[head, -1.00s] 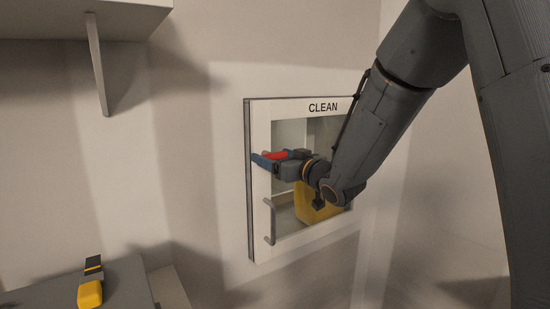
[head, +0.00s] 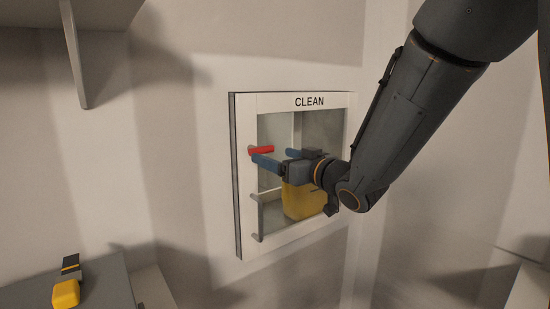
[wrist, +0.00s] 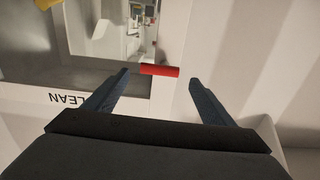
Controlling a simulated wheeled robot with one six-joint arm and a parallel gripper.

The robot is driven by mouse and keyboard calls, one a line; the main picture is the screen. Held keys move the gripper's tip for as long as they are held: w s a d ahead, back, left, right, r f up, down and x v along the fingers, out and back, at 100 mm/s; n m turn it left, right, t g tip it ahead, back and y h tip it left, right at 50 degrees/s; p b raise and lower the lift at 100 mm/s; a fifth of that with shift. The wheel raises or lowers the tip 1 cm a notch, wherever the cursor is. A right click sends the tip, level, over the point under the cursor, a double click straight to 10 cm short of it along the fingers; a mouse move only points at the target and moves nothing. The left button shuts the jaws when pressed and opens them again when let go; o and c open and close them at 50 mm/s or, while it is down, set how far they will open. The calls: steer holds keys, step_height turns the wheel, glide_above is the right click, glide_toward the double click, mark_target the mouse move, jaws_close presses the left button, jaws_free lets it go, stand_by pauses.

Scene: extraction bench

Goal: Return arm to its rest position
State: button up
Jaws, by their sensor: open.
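My gripper (head: 272,158) is open and empty in front of the glazed cabinet door marked CLEAN (head: 308,101). Its blue fingers point toward the left side of the door. In the wrist view the two fingers (wrist: 156,88) are spread wide, with the red handle (wrist: 159,71) beyond the gap between their tips. In the head view the red handle (head: 261,150) lies level, just above the nearer finger, and nothing shows gripped. The door looks closed. My arm reaches in from the upper right.
A yellow container (head: 302,201) shows behind the glass, partly hidden by my gripper. A grey vertical pull (head: 258,218) sits low on the door. A yellow and black tool (head: 67,285) lies on the grey bench (head: 112,284) at lower left. A shelf bracket (head: 75,55) hangs at upper left.

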steer(key=s+d+f+m+g+h, duration=0.2)
steer(key=s+d+f+g+h, duration=0.15)
steer(key=d+f, duration=0.4)
steer(key=s+d+f+m+g+h, duration=0.25)
steer(key=d+f+h, duration=0.25)
steer(key=f, duration=0.5)
steer(key=s+d+f+m+g, duration=0.1)
steer(key=s+f+g, duration=0.3)
steer(key=s, duration=0.6)
steer(key=s+d+f+m+g+h, duration=0.1)
steer(key=s+f+g, duration=0.3)
steer(key=s, duration=0.7)
steer(key=shift+d+f, duration=0.25)
steer(key=shift+f, duration=0.7)
steer(key=shift+h, duration=0.25)
